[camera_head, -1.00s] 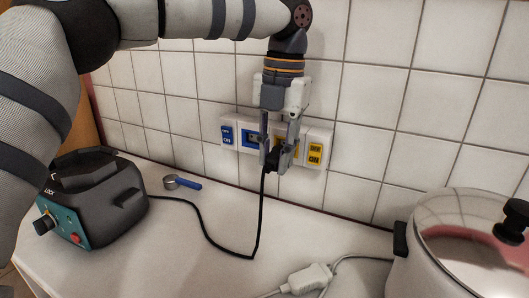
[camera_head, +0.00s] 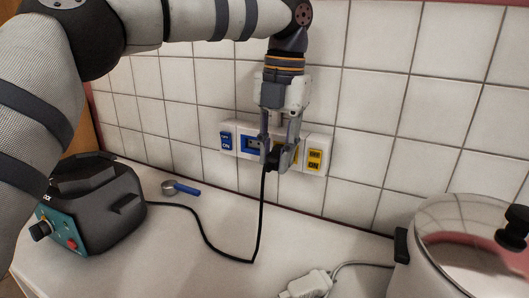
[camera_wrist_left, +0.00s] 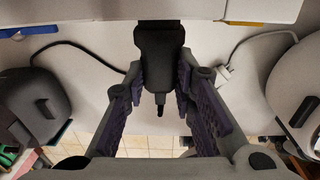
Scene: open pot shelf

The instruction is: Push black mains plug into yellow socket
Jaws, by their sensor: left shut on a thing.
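My left gripper (camera_head: 280,158) points down in front of the wall socket panel and is shut on the black mains plug (camera_head: 272,161). In the left wrist view the plug (camera_wrist_left: 160,55) sits between both finger pads (camera_wrist_left: 160,85), its top end at the white panel edge (camera_wrist_left: 100,9). I cannot tell whether its pins are in the socket. The black cord (camera_head: 260,215) hangs to the counter and runs left. The yellow socket (camera_head: 295,157) is mostly hidden behind the fingers. The yellow switch (camera_head: 314,159) shows to its right. My right gripper is out of view.
A blue socket (camera_head: 249,144) and blue switch (camera_head: 226,140) are on the panel's left. The middle is mostly clear.

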